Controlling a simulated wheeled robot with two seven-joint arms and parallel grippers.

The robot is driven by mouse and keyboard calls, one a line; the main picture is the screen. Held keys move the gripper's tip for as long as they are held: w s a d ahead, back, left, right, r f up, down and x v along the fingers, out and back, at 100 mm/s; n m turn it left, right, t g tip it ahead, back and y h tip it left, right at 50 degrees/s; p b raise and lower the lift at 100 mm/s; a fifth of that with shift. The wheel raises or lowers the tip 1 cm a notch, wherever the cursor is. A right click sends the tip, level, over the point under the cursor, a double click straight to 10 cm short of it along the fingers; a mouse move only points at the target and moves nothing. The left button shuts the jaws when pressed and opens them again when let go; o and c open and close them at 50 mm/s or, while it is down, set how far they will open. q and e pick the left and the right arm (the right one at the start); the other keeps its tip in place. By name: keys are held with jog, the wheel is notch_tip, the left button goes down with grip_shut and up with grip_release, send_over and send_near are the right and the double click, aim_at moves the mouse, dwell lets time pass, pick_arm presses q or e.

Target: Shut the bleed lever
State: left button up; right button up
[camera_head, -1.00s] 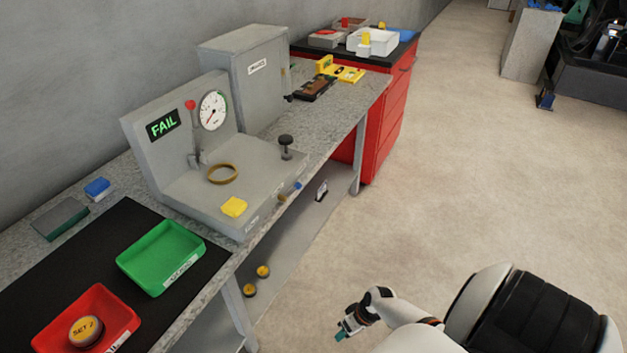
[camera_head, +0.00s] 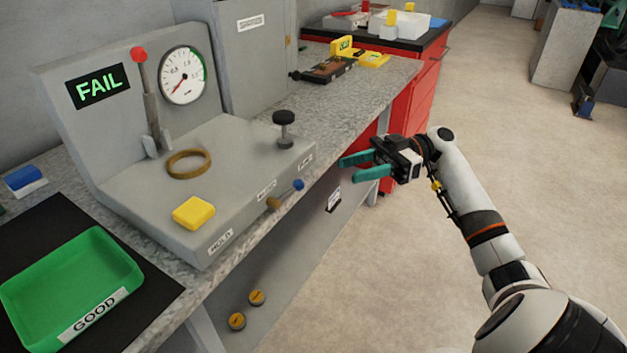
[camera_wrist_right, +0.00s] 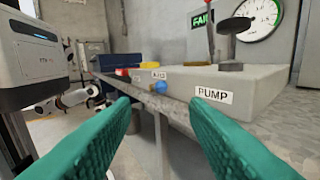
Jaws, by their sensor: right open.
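The bleed lever (camera_head: 298,185) is a short lever with a blue ball end and a tan pivot, on the front face of the grey test bench (camera_head: 230,150), below a small label. The blue ball also shows in the right wrist view (camera_wrist_right: 160,87), beside the PUMP label. My right gripper (camera_head: 351,168) is open and empty, with teal fingers, just right of the bench front and apart from the lever. In the right wrist view the blue ball lies beyond the gap between the fingers (camera_wrist_right: 160,104). My left gripper is not in view.
The bench carries a black knob (camera_head: 284,118), a red-topped lever (camera_head: 139,56), a gauge (camera_head: 184,75), a tan ring (camera_head: 188,164), a yellow block (camera_head: 193,212) and a FAIL display (camera_head: 98,86). A green tray (camera_head: 72,275) stands left.

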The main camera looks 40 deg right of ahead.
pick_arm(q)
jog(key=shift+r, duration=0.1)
pick_arm(e)
send_near(287, 193)
jog(key=x, duration=0.2)
jog(key=w+x, duration=0.1)
jog(key=x, duration=0.2)
jog(key=shift+r, duration=0.15)
jog(key=shift+d, duration=0.1)
jog(key=shift+c, duration=0.2)
grip_shut()
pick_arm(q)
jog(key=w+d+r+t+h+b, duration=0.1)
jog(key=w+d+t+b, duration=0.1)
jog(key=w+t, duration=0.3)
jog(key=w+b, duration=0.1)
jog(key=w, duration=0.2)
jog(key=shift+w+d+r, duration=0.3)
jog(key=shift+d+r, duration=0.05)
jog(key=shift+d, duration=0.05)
pick_arm(e)
jog(key=shift+f+m+t+y, duration=0.5)
jog(key=shift+f+m+y, duration=0.35)
jog(key=shift+m+y, duration=0.2)
